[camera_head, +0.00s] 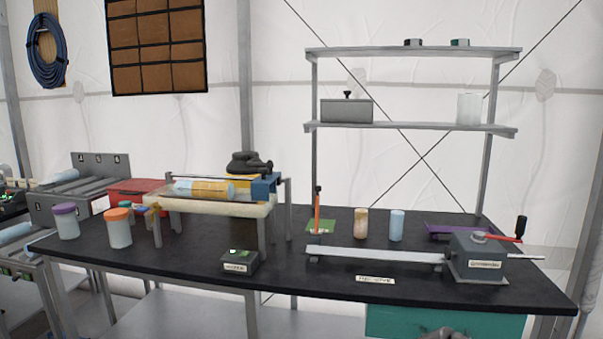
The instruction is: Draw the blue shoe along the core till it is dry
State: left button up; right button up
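A blue block, which looks like the blue shoe (264,187), sits at the right end of a raised rack (215,209) on the left half of the bench. The core (205,189), a cylinder part light blue and part tan, lies on its side on this rack, left of the blue block. A thin rod runs above the core. Whether the core is wet or dry cannot be told. My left gripper is not in view.
Jars with purple (67,222) and orange (118,229) lids stand left of the rack. A small box with a green display (239,261) stands in front. A grey clamp device (478,257) with a long tray (375,257) fills the right.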

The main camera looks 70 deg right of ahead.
aim_at(266, 183)
jog(key=k, duration=0.1)
jog(key=z, duration=1.4)
